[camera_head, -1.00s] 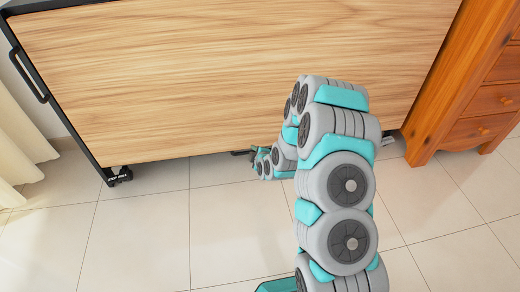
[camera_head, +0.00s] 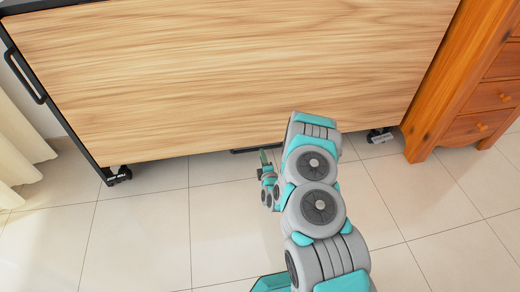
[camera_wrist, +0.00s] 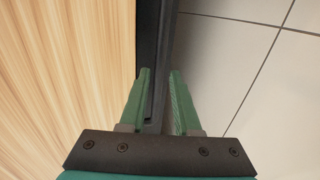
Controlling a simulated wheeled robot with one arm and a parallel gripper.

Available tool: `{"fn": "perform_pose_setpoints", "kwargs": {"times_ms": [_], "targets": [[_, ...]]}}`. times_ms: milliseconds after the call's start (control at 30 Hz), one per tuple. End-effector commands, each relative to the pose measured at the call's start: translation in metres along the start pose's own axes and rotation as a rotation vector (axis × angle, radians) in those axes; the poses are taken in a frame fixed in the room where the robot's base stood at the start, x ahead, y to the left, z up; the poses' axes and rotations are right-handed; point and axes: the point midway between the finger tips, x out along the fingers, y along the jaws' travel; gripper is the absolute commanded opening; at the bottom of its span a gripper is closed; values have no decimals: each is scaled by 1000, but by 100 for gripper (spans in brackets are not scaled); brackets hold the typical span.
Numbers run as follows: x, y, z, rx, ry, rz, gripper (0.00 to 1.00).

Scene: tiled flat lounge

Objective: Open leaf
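The leaf (camera_head: 230,80) is a large wood-grain panel hanging down at a tilt in a dark frame, and it fills the left side of the wrist view (camera_wrist: 65,70). A dark handle bar (camera_head: 240,151) shows at its lower edge, left of my gripper (camera_head: 264,158). In the wrist view, my gripper (camera_wrist: 159,95) has its green fingers apart, on either side of the dark bar at the panel's edge (camera_wrist: 155,45). The left finger is close to the bar; I cannot tell whether it touches. A gap shows beside the right finger.
Casters stand under the frame at left (camera_head: 118,176) and right (camera_head: 379,135). An orange wooden drawer cabinet (camera_head: 440,100) stands close at the right, and a cream curtain (camera_head: 15,140) hangs at the left. The tiled floor (camera_head: 140,230) in front is clear.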

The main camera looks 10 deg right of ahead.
Motion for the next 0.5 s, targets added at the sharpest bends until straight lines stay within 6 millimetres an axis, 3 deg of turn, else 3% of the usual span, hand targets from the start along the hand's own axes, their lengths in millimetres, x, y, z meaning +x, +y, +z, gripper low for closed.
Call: {"fn": "perform_pose_setpoints", "kwargs": {"times_ms": [233, 500], "targets": [[37, 0, 0, -2, -1, 7, 31], [59, 0, 0, 0, -1, 2, 31]]}}
